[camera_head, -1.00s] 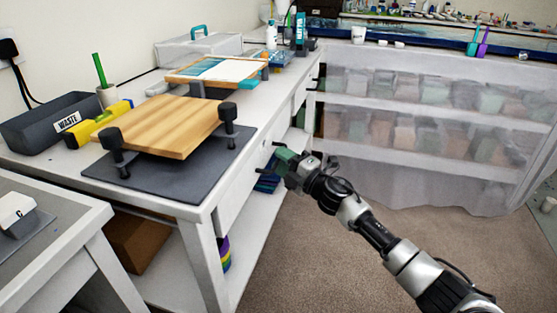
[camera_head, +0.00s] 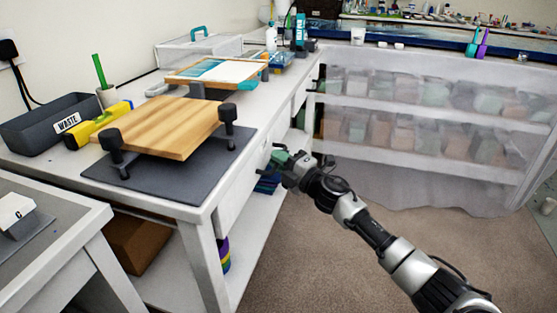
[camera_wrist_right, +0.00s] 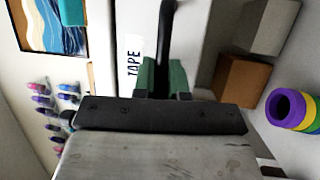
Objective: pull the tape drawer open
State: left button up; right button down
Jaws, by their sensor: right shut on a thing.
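The tape drawer is a white front with a "TAPE" label (camera_wrist_right: 135,58) in the right wrist view. Its dark bar handle (camera_wrist_right: 166,35) stands between the green fingertips of my right gripper (camera_wrist_right: 163,76), which is shut on it. In the head view my right gripper (camera_head: 279,158) is at the bench's right side, against the drawer front, and its fingers partly hide the handle. The drawer front looks about flush with the bench; a small gap cannot be told. My left gripper is in neither view.
The white bench (camera_head: 262,118) carries a wooden board (camera_head: 165,125) on a dark mat (camera_head: 185,182), and a waste bin (camera_head: 45,118). Tape rolls (camera_wrist_right: 290,108) lie on the lower shelf. A curtained rack (camera_head: 420,120) stands behind. Carpet beside the bench is clear.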

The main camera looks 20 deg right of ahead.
jog(key=shift+s+d, duration=0.15)
jog(key=shift+d, duration=0.1)
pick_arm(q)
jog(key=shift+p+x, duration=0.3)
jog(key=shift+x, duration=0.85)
pick_arm(e)
jog(key=s+d, duration=0.7)
jog(key=d, duration=0.3)
jog(key=s+d, duration=0.7)
jog(key=d, duration=0.4)
jog(key=shift+s, duration=0.2)
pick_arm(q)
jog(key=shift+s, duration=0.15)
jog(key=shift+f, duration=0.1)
pick_arm(e)
jog(key=c, duration=1.2)
grip_release()
jog(key=shift+d, duration=0.1)
